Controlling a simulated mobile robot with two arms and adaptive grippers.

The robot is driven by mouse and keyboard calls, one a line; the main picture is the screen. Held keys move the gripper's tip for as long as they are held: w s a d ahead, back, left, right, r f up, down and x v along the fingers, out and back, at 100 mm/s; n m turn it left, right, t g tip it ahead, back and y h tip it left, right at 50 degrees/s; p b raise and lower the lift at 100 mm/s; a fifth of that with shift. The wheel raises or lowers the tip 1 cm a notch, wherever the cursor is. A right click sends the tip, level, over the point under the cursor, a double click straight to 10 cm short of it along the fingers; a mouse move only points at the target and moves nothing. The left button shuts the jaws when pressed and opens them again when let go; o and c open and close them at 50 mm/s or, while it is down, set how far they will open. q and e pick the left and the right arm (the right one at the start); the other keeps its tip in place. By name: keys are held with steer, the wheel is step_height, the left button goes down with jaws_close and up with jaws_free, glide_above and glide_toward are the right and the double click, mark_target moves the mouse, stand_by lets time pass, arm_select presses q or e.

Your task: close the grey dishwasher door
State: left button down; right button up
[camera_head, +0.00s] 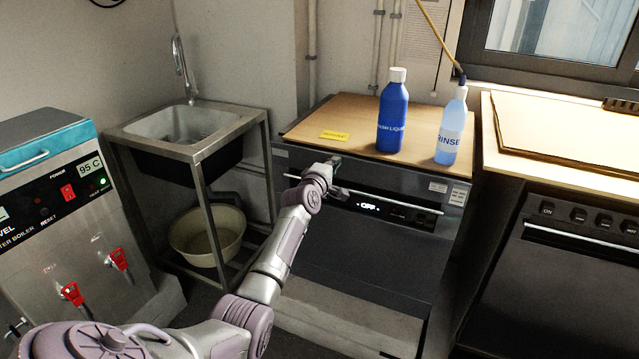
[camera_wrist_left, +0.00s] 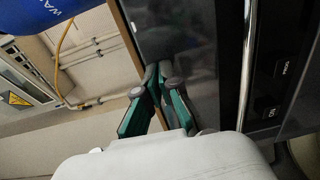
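The grey dishwasher door (camera_head: 365,255) stands upright or almost upright under a wooden top. It has a long bar handle (camera_head: 400,204) and a lit "OFF" display (camera_head: 369,207). I cannot tell whether a small gap is left at its top edge. My left gripper (camera_head: 334,162) is at the upper left of the dishwasher front, just above the handle line. In the left wrist view its green-padded fingers (camera_wrist_left: 157,72) have their tips close together with nothing seen between them, beside the grey front panel (camera_wrist_left: 178,40). The handle (camera_wrist_left: 247,60) runs to their right. My right gripper is not in view.
A blue wash liquid bottle (camera_head: 391,115), a rinse bottle (camera_head: 451,128) and a yellow note (camera_head: 335,135) are on the wooden top (camera_head: 355,118). A sink stand (camera_head: 190,128) and water boiler (camera_head: 60,215) are at left. A dark oven (camera_head: 560,270) is at right.

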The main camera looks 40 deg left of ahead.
arm_select(q)
steer(key=shift+a+r, duration=0.15)
steer(key=shift+r, duration=0.65)
steer(key=f+v, duration=0.1)
steer(key=v, duration=1.1)
steer(key=shift+f, duration=0.3)
